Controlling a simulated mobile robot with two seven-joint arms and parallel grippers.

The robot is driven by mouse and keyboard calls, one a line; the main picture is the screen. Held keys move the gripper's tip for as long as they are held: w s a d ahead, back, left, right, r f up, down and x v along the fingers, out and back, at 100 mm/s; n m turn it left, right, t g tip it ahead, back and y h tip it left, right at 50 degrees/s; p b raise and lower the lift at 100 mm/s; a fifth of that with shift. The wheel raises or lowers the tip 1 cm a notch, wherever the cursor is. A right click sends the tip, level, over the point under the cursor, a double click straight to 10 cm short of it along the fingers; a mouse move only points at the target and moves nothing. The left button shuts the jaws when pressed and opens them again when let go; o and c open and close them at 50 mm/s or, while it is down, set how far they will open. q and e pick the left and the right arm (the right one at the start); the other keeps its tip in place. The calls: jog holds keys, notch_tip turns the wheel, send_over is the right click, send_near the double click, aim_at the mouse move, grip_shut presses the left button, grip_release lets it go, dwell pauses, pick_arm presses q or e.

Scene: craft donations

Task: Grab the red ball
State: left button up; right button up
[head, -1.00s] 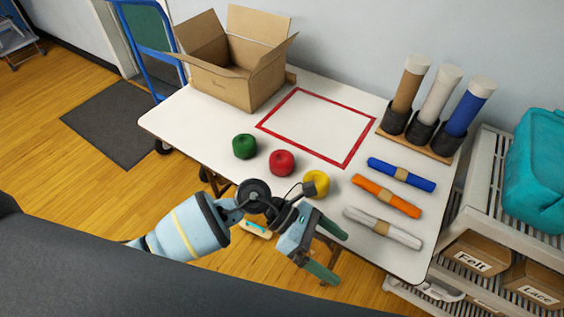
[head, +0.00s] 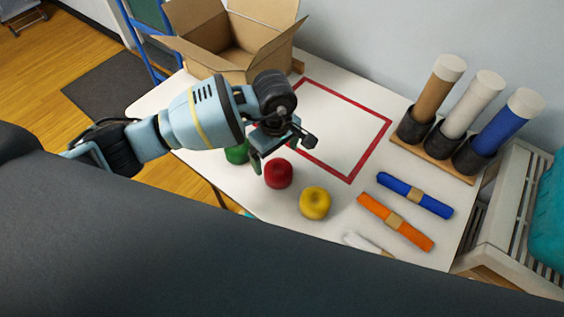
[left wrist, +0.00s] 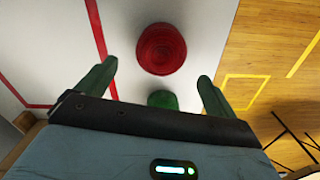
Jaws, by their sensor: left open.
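The red ball (head: 278,173) sits on the white table between the green and yellow balls. My left gripper (head: 272,156) is over the table, just behind the red ball in the head view, open and empty. In the left wrist view the red ball (left wrist: 161,48) lies ahead of the spread green fingertips (left wrist: 157,74), roughly centred between them. The gripper appears above the ball, not touching it. My right gripper is in neither view.
The green ball (head: 237,154) is partly hidden by my arm; it also shows between the fingers in the left wrist view (left wrist: 163,99). The yellow ball (head: 315,203) is close by.

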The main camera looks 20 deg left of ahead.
aim_at(279, 169)
pick_arm(q)
jog(key=shift+s+f, duration=0.25)
jog(key=shift+s, duration=0.1)
jog(key=shift+d+f, duration=0.1)
jog(key=shift+f, duration=0.75)
jog(key=shift+w+f, duration=0.1)
jog(key=shift+f, duration=0.4)
jog(key=f, duration=0.3)
jog(key=shift+d+f, duration=0.2)
jog(key=shift+d, duration=0.15)
jog(key=shift+f, duration=0.55)
jog(key=c, duration=1)
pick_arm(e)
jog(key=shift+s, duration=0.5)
